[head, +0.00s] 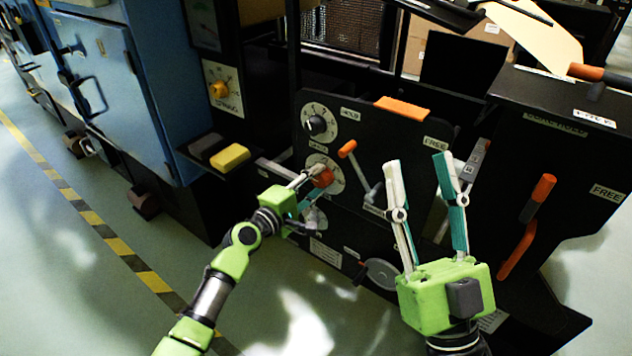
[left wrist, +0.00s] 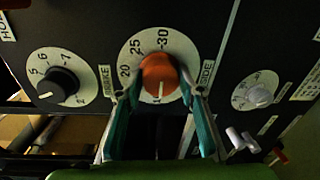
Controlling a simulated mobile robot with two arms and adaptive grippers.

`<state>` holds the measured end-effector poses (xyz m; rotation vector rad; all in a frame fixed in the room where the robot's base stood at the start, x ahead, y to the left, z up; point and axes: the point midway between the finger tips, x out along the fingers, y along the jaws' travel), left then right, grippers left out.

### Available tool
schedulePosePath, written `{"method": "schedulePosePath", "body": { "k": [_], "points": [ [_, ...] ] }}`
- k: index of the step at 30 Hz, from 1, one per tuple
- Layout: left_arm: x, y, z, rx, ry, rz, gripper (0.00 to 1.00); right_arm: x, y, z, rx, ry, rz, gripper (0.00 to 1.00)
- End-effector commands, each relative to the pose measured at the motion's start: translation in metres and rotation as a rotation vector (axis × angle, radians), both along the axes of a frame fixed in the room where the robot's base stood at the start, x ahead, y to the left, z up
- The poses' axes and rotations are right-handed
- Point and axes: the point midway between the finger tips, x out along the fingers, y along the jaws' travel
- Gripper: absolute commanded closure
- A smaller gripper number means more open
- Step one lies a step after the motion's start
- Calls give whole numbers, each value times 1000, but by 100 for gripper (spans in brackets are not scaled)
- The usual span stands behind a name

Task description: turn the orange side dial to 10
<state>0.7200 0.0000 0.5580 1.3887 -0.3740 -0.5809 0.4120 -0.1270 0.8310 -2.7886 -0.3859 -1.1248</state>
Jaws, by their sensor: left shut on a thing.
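The orange side dial (left wrist: 157,70) has a white scale plate with 20, 25 and 30 readable around its top, and a SIDE label at its right. Its pale pointer mark faces down, toward a figure beginning with 1 that is partly hidden. In the head view the dial (head: 323,177) sits on the black panel. My left gripper (head: 313,183) reaches it from the left; in the left wrist view its fingers (left wrist: 158,95) are closed on both sides of the dial. My right gripper (head: 418,163) is open and empty, in front of the panel's right part.
A black knob (left wrist: 57,83) is left of the dial, and a small grey knob (left wrist: 259,96) is right of it. An orange-tipped lever (head: 348,149) stands close to the dial. A yellow block (head: 230,157) sticks out at the left. The floor (head: 110,290) at the left is clear.

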Motion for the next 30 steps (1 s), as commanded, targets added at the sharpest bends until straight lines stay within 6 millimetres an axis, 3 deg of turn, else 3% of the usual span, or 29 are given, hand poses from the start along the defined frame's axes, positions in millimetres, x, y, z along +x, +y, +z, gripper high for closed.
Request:
{"method": "schedulePosePath", "body": {
  "k": [1, 2, 3, 4, 17, 23, 30],
  "points": [
    [0, 1, 0, 0, -1, 1, 86, 0, 0, 0, 0, 0, 0, 60],
    [0, 1, 0, 0, -1, 1, 60, 0, 0, 0, 0, 0, 0, 60],
    [0, 0, 0, 0, -1, 1, 49, 0, 0, 0, 0, 0, 0, 60],
    [0, 0, 0, 0, -1, 1, 48, 0, 0, 0, 0, 0, 0, 60],
    [-4, 4, 0, 2, -1, 1, 48, -1, 0, 0, 1, 0, 2, 60],
    [-25, 19, 1, 3, -1, 2, 48, -1, 0, 0, 1, 0, 2, 60],
    [-62, 46, 5, 3, -1, 2, 48, 0, 0, 0, 1, -1, 1, 60]
  ]
}}
